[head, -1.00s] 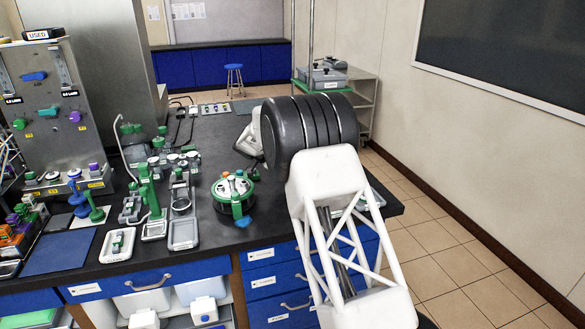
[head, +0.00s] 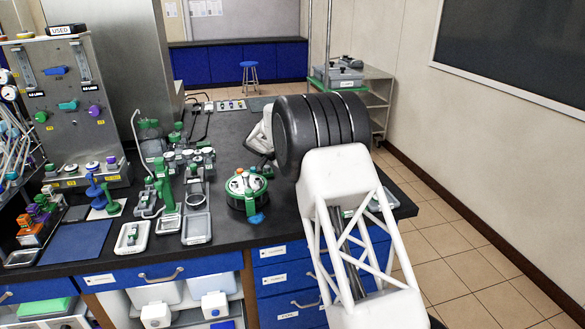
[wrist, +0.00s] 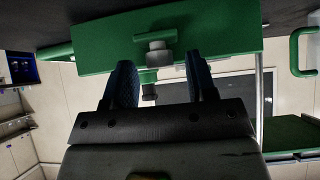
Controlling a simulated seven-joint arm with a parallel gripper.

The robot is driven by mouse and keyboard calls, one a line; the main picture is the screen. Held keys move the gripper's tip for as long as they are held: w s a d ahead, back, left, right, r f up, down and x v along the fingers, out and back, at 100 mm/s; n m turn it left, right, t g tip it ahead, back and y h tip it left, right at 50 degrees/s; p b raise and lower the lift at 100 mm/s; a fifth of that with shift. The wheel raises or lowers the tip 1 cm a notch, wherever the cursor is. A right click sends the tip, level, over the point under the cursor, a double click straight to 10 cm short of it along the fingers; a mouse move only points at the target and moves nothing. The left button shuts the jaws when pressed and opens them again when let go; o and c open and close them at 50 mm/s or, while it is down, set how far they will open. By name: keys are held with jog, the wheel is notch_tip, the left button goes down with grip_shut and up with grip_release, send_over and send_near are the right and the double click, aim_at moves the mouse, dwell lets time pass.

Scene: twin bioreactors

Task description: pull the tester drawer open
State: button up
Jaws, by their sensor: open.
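In the wrist view my gripper (wrist: 159,60) is open, with its two dark blue ribbed fingers apart. A green panel (wrist: 225,32) lies across the top, beyond the fingers. A grey round knob (wrist: 158,46) on its front appears between the fingertips, with visible gaps on both sides. A smaller dark grey stub (wrist: 149,92) shows below it, also between the fingers. I cannot tell for sure whether this green panel is the tester drawer's front.
Blue bench drawers (head: 285,276) with small unreadable labels are below the black benchtop (head: 225,140). A round green-rimmed device (head: 246,190) stands left of my arm. A cart (head: 382,97) carries a grey device (head: 340,72). A green handle (wrist: 306,68) is at the wrist view's right.

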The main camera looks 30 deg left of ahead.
jog(key=v, duration=0.7)
jog(key=shift+r, duration=0.25)
jog(key=shift+s+a, duration=0.15)
